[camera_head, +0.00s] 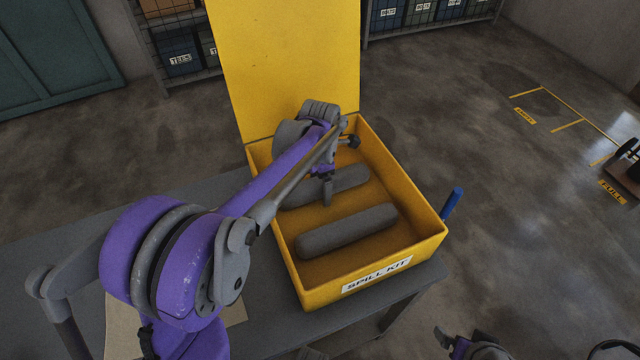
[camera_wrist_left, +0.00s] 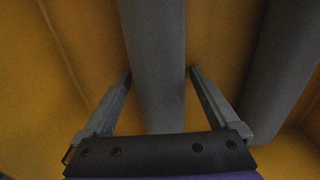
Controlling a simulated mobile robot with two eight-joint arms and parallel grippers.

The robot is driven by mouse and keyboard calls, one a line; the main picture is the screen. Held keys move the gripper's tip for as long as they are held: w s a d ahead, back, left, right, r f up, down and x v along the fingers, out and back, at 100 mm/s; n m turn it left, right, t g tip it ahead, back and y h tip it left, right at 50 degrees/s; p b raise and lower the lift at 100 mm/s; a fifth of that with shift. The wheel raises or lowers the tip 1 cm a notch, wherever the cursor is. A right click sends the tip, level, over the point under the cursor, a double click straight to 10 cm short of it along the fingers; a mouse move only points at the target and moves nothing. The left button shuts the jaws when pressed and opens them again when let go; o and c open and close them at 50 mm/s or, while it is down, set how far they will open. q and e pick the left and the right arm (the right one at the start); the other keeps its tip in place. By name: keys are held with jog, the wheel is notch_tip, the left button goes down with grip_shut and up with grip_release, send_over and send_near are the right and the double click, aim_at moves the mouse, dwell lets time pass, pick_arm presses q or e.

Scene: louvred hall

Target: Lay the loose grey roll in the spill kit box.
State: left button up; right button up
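The yellow spill kit box (camera_head: 375,277) stands with its lid up on a grey table. Two grey rolls lie inside it, roughly parallel. The far roll (camera_head: 345,180) is partly hidden by my left gripper (camera_head: 327,190), which reaches down into the box. In the left wrist view, the left gripper (camera_wrist_left: 160,75) has its fingers apart, one on each side of that grey roll (camera_wrist_left: 157,45), with no clear grip on it. The near roll (camera_head: 347,230) lies clear of the gripper. My right gripper (camera_head: 460,345) shows only partly at the bottom edge.
The raised lid (camera_head: 290,60) stands tall behind the box. A blue object (camera_head: 452,203) sticks up at the box's right side. A tan sheet (camera_head: 122,325) lies on the table (camera_head: 60,235) near my left arm. Shelves with bins (camera_head: 180,60) stand behind. Open floor lies right.

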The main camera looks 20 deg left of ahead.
aim_at(320, 181)
pick_arm(q)
jog(key=shift+r, duration=0.5)
notch_tip(320, 181, up, 11)
jog(key=p, duration=0.1)
jog(key=shift+r, duration=0.2)
jog(key=shift+s+f, duration=0.1)
